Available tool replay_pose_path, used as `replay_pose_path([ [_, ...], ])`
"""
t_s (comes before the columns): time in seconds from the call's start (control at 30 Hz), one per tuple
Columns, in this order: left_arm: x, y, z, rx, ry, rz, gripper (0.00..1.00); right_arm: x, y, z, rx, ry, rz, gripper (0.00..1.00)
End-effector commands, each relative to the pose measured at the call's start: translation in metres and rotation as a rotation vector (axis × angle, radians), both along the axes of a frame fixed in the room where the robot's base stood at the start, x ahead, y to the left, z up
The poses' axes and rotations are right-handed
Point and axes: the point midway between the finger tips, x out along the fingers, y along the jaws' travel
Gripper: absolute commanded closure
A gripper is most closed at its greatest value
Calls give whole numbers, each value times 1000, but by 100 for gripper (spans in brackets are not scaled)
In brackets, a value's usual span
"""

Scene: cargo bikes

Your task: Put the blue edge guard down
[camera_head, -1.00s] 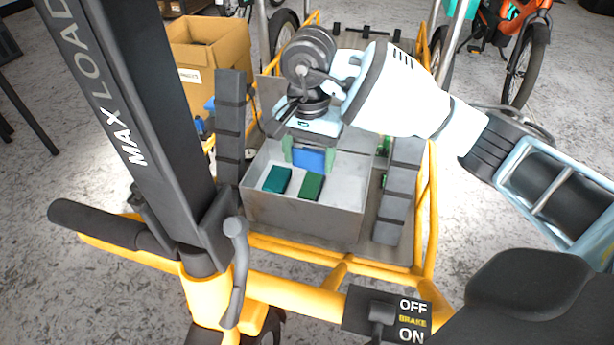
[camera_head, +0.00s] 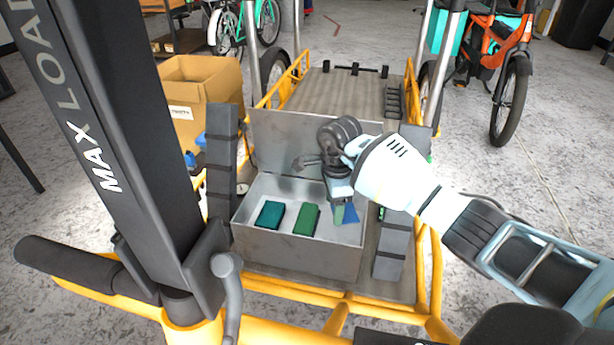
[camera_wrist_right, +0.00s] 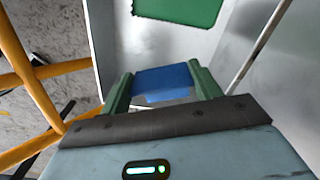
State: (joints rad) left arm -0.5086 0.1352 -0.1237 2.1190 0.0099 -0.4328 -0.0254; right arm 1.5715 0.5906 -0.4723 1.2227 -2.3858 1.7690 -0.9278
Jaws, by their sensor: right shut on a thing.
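My right gripper (camera_head: 344,212) is shut on the blue edge guard (camera_head: 351,214), at the right end of the open grey metal box (camera_head: 292,250). In the right wrist view the blue edge guard (camera_wrist_right: 165,82) sits between the two green fingers of my right gripper (camera_wrist_right: 163,88). Whether its underside touches the box floor cannot be told. A teal block (camera_head: 269,215) and a green block (camera_head: 306,219) lie in the box, left of the gripper. The green block also shows in the wrist view (camera_wrist_right: 178,9). My left gripper is not in view.
The raised box lid (camera_head: 285,140) stands behind. Dark grey segmented strips stand at the left (camera_head: 221,170) and right (camera_head: 390,250) of the box. A cardboard box (camera_head: 200,95) is at back left. Yellow bike frame rails (camera_head: 437,290) surround the cargo bed.

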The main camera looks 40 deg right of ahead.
Motion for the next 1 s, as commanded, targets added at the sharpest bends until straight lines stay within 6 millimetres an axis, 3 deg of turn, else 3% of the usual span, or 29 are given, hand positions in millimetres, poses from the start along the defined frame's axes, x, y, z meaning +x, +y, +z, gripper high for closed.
replay_pose_path([
  [0.03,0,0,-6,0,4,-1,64,0,1,-14,2,4,0,59],
  [0.1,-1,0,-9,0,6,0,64,0,1,-22,2,2,1,59],
  [0.37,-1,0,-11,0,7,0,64,0,0,-28,1,0,2,59],
  [0.7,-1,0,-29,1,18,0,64,0,1,-73,3,1,2,59],
  [1.0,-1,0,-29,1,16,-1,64,0,0,-74,0,0,2,59],
])
